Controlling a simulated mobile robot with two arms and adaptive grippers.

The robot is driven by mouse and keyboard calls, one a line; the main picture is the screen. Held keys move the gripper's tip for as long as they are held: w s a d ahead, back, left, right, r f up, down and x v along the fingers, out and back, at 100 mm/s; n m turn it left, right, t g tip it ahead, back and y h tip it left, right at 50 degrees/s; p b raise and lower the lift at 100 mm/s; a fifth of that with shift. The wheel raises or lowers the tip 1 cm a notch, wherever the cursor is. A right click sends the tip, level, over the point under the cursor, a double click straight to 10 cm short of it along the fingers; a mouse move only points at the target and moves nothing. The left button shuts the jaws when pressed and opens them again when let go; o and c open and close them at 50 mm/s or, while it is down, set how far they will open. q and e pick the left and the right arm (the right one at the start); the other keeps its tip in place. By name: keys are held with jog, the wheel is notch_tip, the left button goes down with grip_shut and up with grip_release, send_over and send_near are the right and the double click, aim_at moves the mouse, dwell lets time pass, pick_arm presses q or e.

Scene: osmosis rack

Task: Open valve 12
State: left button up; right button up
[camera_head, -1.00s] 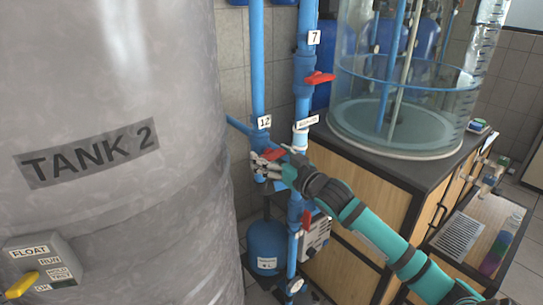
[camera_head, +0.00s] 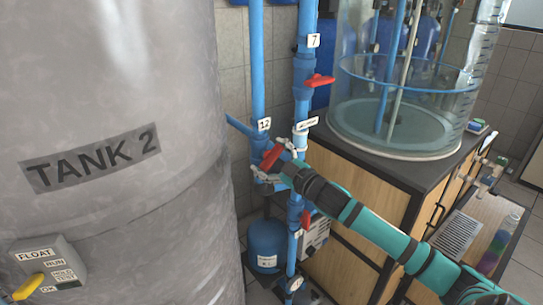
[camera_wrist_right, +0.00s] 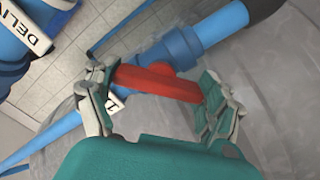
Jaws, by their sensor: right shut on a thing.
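Valve 12 has a red lever handle (camera_head: 271,156) on a blue pipe, below a white tag reading 12 (camera_head: 264,124). My right gripper (camera_head: 268,163) is at this handle, with its fingers at either end of it. In the right wrist view, the red handle (camera_wrist_right: 158,83) spans the space between the two fingers and touches them, so the gripper is shut on it lengthwise. The handle lies at a slant in the head view. The fingers hide part of the valve body. My left gripper is not in view.
The grey tank marked TANK 2 (camera_head: 110,215) stands close on the left. Valve 7's red handle (camera_head: 319,80) is above right. Another red handle (camera_head: 306,219) sits below. A wooden cabinet (camera_head: 345,255) with a clear cylinder (camera_head: 400,100) stands on the right.

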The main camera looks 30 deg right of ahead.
jog(key=n, duration=0.5)
jog(key=shift+n+p, duration=0.3)
jog(key=shift+n, duration=2.2)
jog(key=o, duration=1)
jog(key=shift+f, duration=0.1)
jog(key=shift+s, duration=0.6)
jog(key=s, duration=0.7)
jog(key=s+d, duration=0.1)
jog(key=s, duration=0.2)
jog(key=shift+s, duration=0.35)
